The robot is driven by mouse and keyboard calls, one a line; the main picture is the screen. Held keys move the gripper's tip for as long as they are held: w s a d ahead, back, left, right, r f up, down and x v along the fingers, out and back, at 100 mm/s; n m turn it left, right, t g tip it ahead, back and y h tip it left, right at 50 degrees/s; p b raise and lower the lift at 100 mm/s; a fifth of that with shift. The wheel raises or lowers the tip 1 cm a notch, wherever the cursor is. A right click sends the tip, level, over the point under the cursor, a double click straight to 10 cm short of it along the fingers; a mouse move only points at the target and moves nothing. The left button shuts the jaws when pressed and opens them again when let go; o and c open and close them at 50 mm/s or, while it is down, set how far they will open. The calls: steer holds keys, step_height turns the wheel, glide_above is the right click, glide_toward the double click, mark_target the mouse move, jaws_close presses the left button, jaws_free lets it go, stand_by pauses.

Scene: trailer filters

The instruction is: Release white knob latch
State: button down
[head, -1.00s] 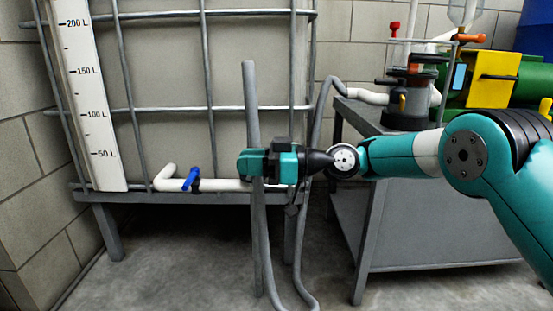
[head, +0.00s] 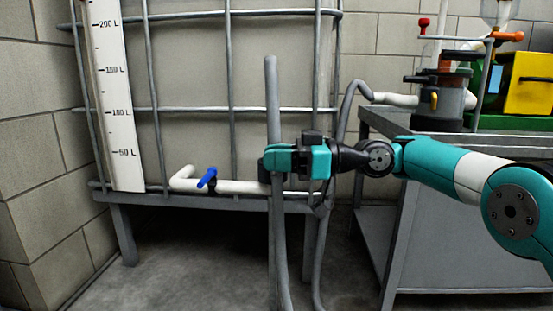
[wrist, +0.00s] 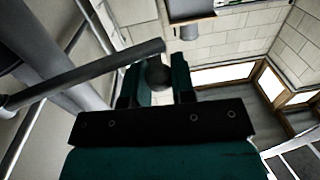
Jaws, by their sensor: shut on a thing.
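I cannot make out a white knob latch in either view. My gripper (head: 276,160) is shut around a grey upright hose (head: 272,95) in front of the caged tank. The hose's top end stands free above the jaws, and its lower part runs down to the floor. In the wrist view my gripper (wrist: 157,78) has a dark rounded piece between its teal fingers, and the grey hose (wrist: 95,72) crosses in front from the left.
A scale strip (head: 117,100) stands at left. A grey bench (head: 450,250) at right carries a pump (head: 439,100) and a yellow-green machine (head: 527,83).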

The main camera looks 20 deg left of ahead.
steer(key=c, duration=0.9)
jaws_free()
steer(key=shift+w+d, duration=0.1)
steer(key=shift+d, duration=0.05)
steer(key=shift+c, duration=0.2)
step_height(320, 180, up, 20)
steer(key=p, duration=1.5)
